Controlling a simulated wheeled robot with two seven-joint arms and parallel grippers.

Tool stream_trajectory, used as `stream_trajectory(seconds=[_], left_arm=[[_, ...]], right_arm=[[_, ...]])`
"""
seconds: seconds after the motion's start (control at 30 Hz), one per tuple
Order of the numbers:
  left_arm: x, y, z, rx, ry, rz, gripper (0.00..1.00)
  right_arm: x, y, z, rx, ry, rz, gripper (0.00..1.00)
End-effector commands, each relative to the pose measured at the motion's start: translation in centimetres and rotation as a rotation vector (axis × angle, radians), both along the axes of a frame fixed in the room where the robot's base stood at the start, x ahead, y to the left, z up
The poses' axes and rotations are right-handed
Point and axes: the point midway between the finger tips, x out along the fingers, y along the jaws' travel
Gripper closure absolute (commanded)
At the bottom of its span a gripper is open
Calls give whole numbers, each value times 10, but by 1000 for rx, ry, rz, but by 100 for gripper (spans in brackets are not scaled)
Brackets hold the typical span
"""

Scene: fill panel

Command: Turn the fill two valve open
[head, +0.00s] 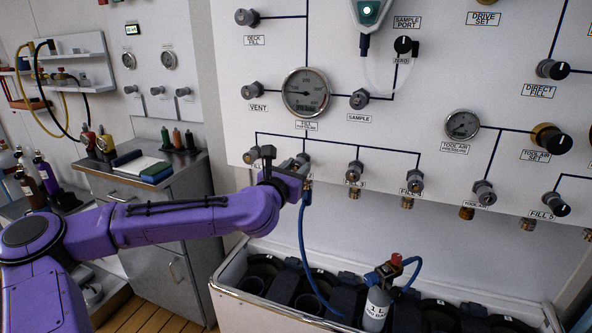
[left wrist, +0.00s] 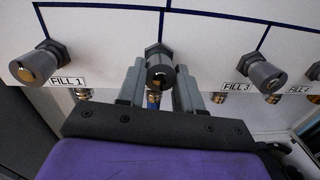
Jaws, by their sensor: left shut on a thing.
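The fill two valve (left wrist: 159,66) is a grey knob between the fill 1 and fill 3 knobs in the left wrist view; its own label is hidden. My left gripper (left wrist: 159,88) has one finger on each side of this knob and is shut on it. In the head view, my left gripper (head: 297,168) is up against the panel (head: 450,60), at the lower row of valves, and mostly covers the fill two knob. The knob's turned position is hard to read. My right gripper is in neither view.
A blue hose (head: 303,240) hangs from below the gripper into a crate (head: 265,308) holding a grey bottle (head: 376,308). The fill 1 knob (left wrist: 36,64) and fill 3 knob (left wrist: 265,76) flank the gripper. A fill pressure gauge (head: 306,93) is above.

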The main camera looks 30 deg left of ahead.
Motion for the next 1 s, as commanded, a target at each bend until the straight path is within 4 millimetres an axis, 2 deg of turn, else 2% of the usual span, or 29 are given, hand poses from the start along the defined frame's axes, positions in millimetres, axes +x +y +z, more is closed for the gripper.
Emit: stream_trajectory(seconds=[0.03,0.07,0.1,0.13,0.47,0.57,0.87,0.93,1.0], left_arm=[[0,0,-1,-1,3,-1,96],[0,0,-1,-1,3,-1,59],[0,0,-1,-1,3,-1,46],[0,0,-1,0,2,-1,40],[-3,0,-1,-1,0,0,40],[-16,-2,-1,-6,-2,1,40],[-78,-15,-3,-9,-3,-1,40],[-88,-17,-9,-5,-4,1,40],[-95,-18,-7,-3,-3,1,40]], right_arm=[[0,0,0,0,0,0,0],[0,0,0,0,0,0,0],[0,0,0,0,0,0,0],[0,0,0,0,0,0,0],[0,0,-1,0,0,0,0],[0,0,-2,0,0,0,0],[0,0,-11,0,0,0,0],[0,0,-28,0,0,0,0],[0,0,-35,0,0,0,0]])
